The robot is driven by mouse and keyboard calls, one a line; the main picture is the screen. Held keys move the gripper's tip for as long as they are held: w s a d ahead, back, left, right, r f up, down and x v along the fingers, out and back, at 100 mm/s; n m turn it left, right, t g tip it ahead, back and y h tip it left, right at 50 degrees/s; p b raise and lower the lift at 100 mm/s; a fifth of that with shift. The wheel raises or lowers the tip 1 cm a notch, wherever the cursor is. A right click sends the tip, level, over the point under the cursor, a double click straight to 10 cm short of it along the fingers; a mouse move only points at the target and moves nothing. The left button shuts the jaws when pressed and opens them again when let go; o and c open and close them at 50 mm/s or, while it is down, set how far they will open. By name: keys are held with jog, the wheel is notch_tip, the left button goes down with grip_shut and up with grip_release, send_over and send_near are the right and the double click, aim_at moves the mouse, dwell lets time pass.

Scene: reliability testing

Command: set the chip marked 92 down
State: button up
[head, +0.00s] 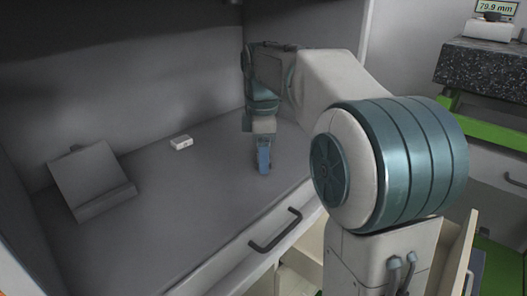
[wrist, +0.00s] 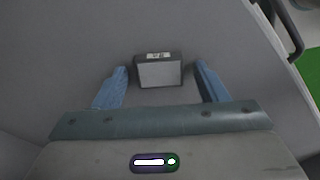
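A small dark-edged grey block with a pale label (wrist: 158,70) shows in the wrist view, between and slightly beyond my fingertips. Its label is too small to read surely, so I cannot confirm the 92. My gripper (wrist: 162,82) is open, with a blue finger on each side of the block and a visible gap at both sides. In the head view my gripper (head: 263,158) points down, low over the grey worktop (head: 205,195). I cannot make out the block there; the fingers may hide it.
A small white block (head: 181,142) lies on the worktop left of my gripper. A grey slanted stand (head: 92,181) is farther left. Walls close the back and left. A drawer handle (head: 275,230) is at the front. A display reading 79.9 mm (head: 496,7) stands at upper right.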

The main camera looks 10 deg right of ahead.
jog(key=shift+r+p, duration=1.7)
jog(key=shift+r, duration=2.25)
